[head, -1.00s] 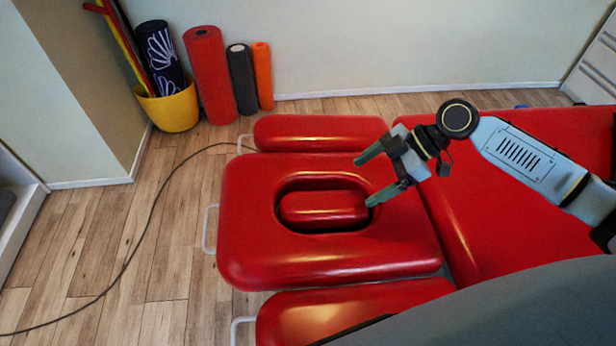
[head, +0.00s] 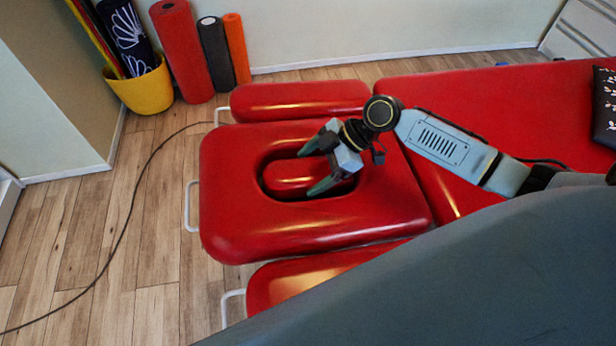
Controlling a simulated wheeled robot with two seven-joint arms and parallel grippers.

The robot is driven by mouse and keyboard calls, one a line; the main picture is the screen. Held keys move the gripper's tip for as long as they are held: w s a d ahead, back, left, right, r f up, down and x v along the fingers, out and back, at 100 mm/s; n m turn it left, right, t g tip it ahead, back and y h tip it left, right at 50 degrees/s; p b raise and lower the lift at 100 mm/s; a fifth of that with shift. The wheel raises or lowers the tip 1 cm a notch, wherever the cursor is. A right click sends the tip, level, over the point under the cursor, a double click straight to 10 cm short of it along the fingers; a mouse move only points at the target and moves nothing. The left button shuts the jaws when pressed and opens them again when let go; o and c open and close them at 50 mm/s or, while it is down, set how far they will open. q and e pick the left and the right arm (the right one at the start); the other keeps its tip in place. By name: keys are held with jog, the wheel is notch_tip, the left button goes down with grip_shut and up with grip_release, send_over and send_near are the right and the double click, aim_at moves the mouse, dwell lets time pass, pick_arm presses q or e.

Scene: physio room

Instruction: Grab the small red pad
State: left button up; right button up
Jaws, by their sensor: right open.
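The small red pad (head: 290,171) lies in the oval opening of the red headrest cushion (head: 235,215) on the treatment table. Its right part is hidden behind my gripper. My right gripper (head: 308,172) is open, with its green fingertips pointing left and down over the opening. One finger shows above the pad's far side and the other over its near right side. I cannot tell whether the fingers touch the pad. My left gripper is not in view.
Red side cushions (head: 300,98) flank the headrest, with white metal handles (head: 190,207) on the left. The red table top (head: 480,100) extends right and bears a black patterned item (head: 605,105). A cable (head: 125,225) lies on the wooden floor. A yellow bucket (head: 143,90) and rolled mats stand at the back.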

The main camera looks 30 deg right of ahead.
jog(key=shift+x, duration=0.75)
jog(key=c, duration=0.8)
jog(key=shift+r, duration=0.1)
